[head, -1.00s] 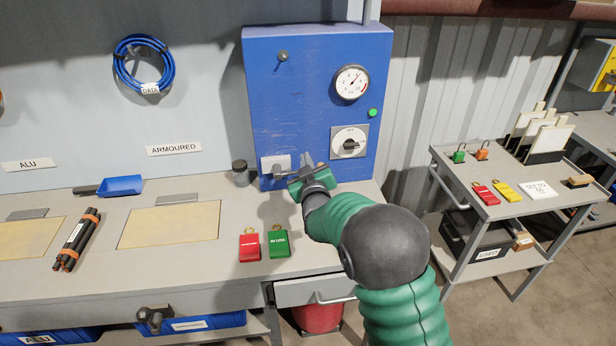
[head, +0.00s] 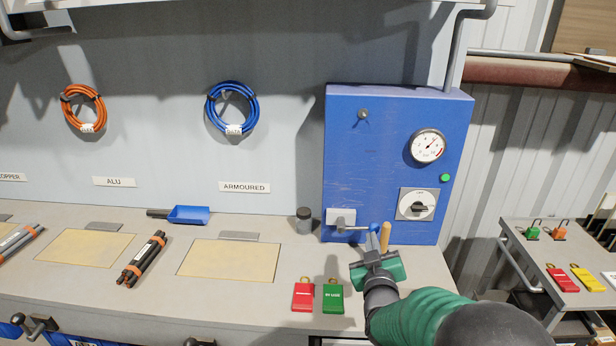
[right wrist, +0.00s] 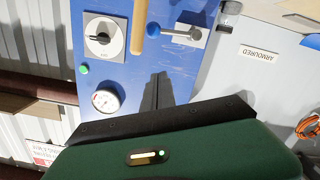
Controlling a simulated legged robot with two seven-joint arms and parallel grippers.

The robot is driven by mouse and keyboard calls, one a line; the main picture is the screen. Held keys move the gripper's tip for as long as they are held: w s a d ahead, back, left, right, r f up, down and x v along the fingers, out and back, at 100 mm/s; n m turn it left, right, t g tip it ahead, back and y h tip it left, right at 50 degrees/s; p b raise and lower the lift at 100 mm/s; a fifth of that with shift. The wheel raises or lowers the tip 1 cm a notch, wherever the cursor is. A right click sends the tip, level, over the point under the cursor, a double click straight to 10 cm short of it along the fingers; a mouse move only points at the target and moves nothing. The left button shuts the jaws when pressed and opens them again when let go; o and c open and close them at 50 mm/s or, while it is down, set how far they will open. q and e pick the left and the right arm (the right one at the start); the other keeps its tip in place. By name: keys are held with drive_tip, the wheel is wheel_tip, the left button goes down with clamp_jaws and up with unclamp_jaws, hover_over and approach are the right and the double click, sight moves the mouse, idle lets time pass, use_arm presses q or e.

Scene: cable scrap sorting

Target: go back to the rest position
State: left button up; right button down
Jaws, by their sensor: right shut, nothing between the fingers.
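My right gripper (head: 376,248) is shut and empty, low in front of the blue cabinet (head: 365,120). Its dark fingers also show in the right wrist view (right wrist: 158,90), pointing toward the cabinet's front. The cabinet carries a small lever on a pale plate (head: 340,217), a rotary switch (head: 417,205), a round gauge (head: 427,146) and a green button (head: 445,178). A wooden handle (head: 385,235) shows just behind the gripper. Whether the fingers touch anything cannot be told from the head view. My left gripper is not in view.
A red tag (head: 303,296) and a green tag (head: 333,297) lie on the bench (head: 270,310), left of my right gripper. A cable bundle (head: 142,260), a blue scoop (head: 188,215) and a jar (head: 304,221) are farther left. A grey trolley (head: 520,235) stands at the right.

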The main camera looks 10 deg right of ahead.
drive_tip(key=s+a+f+g+y+p, duration=0.1)
drive_tip(key=s+a+f+g+p, duration=0.1)
drive_tip(key=s, duration=0.7)
drive_tip(key=s+a+f+m+g+y+p, duration=0.1)
drive_tip(key=s+a+f+g+y+p, duration=0.1)
drive_tip(key=s+g+p, duration=0.3)
drive_tip(key=s+a+f+g+y+p, duration=0.2)
drive_tip(key=s+g, duration=0.4)
drive_tip(key=s, duration=0.7)
drive_tip(key=a+f+p, duration=0.1)
drive_tip(key=a+p, duration=0.1)
drive_tip(key=shift+s+a+g, duration=0.25)
drive_tip(key=shift+a+g, duration=0.05)
drive_tip(key=shift+g, duration=0.1)
drive_tip(key=shift+a+r, duration=0.1)
